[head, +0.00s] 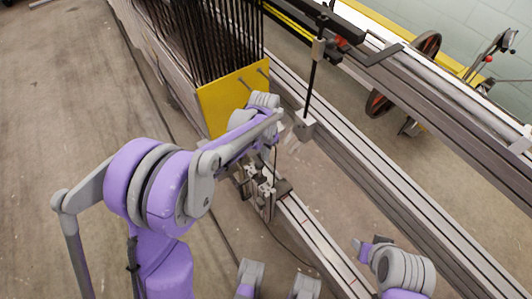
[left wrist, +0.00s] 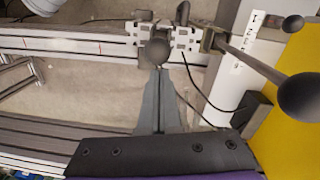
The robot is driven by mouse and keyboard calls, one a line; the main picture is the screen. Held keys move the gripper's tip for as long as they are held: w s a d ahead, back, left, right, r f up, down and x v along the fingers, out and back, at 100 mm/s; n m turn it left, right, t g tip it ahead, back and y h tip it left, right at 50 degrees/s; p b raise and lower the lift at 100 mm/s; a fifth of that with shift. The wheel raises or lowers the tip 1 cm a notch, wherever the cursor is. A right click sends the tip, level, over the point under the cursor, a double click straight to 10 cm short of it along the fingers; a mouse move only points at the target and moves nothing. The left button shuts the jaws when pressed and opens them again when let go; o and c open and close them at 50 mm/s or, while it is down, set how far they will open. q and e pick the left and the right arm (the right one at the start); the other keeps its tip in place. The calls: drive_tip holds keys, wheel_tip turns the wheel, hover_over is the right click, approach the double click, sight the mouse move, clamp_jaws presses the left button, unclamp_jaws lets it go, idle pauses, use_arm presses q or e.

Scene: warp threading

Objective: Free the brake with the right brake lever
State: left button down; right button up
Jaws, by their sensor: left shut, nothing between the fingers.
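In the left wrist view two levers with black ball knobs show. One knob (left wrist: 160,52) is in front of the metal bracket at the top middle, just beyond my left fingertips. The other lever (left wrist: 298,97) has a long grey rod and reaches towards the lower right. I cannot tell which is the right brake lever. My left gripper (left wrist: 158,78) is shut with nothing in it. Its fingers point at the first knob; contact is unclear. In the head view the bracket (head: 266,190) shows below my left wrist. My right arm is at the lower right; its fingers cannot be made out.
A yellow plate (head: 226,104) with dark rods above it stands beside my left forearm. Metal rails (head: 400,190) run diagonally to the lower right. An upright black post (head: 312,75) stands near my left wrist. A black cable (left wrist: 195,95) lies by the bracket. Bare floor is at the left.

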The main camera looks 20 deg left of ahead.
use_arm(q)
drive_tip(key=shift+s+a+t, duration=0.25)
drive_tip(key=shift+t, duration=0.05)
